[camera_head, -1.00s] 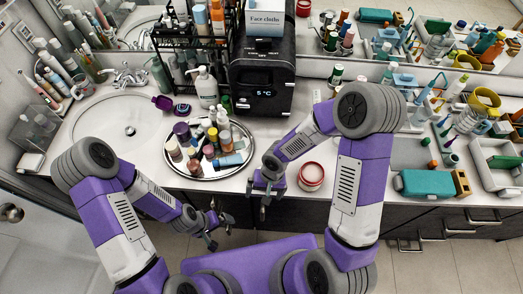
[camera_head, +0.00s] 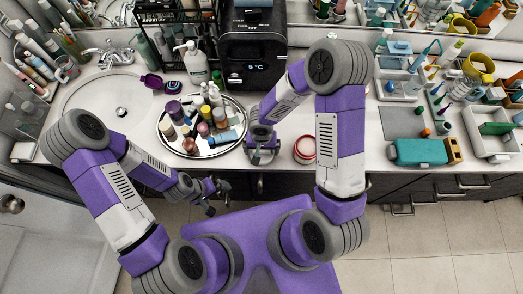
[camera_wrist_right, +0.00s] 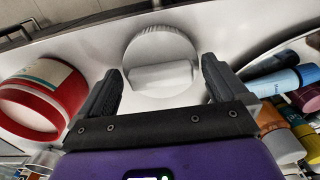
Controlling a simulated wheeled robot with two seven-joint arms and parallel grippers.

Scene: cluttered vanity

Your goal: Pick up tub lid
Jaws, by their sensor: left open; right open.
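A round pale grey lid (camera_wrist_right: 160,62) with a ridged rim and a raised bar across it lies on the white counter in the right wrist view. My right gripper (camera_wrist_right: 160,88) is open, with one finger on either side of the lid's near part; I cannot tell whether they touch it. In the head view my right gripper (camera_head: 262,156) is low over the counter between the round tray and a red-and-white tub (camera_head: 306,150), and it hides the lid. The tub also shows in the wrist view (camera_wrist_right: 40,98). My left gripper (camera_head: 212,194) is open and empty in front of the counter.
A round mirrored tray (camera_head: 233,140) crowded with bottles stands just left of my right gripper. A black appliance (camera_head: 254,75) stands behind. The sink (camera_head: 90,100) is at left. A teal case (camera_head: 418,151) and bins (camera_head: 495,140) are at right.

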